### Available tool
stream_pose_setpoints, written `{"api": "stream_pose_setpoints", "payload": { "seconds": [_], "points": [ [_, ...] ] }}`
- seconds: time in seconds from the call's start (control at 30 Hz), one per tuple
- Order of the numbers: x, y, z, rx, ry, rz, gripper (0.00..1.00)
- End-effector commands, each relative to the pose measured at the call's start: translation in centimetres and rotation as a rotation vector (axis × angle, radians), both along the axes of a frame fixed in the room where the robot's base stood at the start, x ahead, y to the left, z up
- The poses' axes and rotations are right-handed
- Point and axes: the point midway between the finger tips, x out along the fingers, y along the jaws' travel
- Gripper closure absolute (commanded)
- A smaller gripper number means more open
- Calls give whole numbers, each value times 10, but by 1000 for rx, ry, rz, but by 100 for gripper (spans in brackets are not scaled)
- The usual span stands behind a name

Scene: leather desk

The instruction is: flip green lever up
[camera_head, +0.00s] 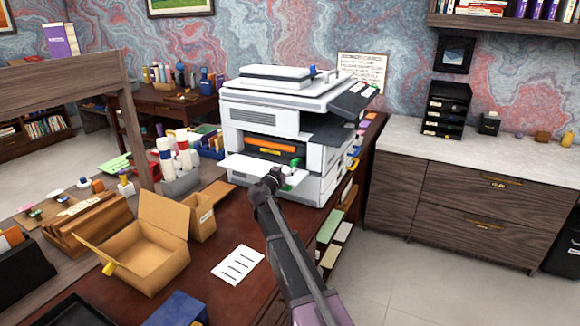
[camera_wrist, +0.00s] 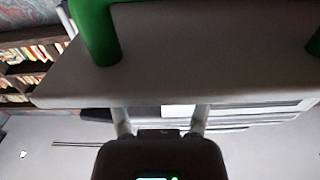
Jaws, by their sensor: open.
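The white printer (camera_head: 275,125) stands on the dark desk with its front open and a pale flap (camera_head: 243,167) folded out. Small green parts show at the right of the opening, one (camera_head: 296,162) above and one (camera_head: 287,188) lower, beside my gripper (camera_head: 271,178). In the wrist view, a thick green lever (camera_wrist: 98,35) rises at the upper left in front of a grey panel (camera_wrist: 200,55). A bit of green also shows at the right edge. My gripper (camera_wrist: 160,122) is open, its two fingers apart below the panel edge, with nothing seen held. Whether the fingers touch the panel cannot be told.
An orange part (camera_head: 272,149) shows inside the printer opening. An open cardboard box (camera_head: 150,255), a paper sheet (camera_head: 238,264) and bottles (camera_head: 170,160) are on the desk to the left. A pale-topped cabinet (camera_head: 470,190) stands to the right, with clear floor before it.

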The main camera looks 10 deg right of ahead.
Motion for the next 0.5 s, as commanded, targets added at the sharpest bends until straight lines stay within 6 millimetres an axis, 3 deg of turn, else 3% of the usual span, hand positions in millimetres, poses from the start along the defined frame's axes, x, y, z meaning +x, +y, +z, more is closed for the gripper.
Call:
{"api": "stream_pose_setpoints", "payload": {
  "seconds": [0.2,0.5],
  "points": [
    [23,-16,0,0,0,-1,37],
    [30,-23,0,0,0,-1,37]
  ]
}}
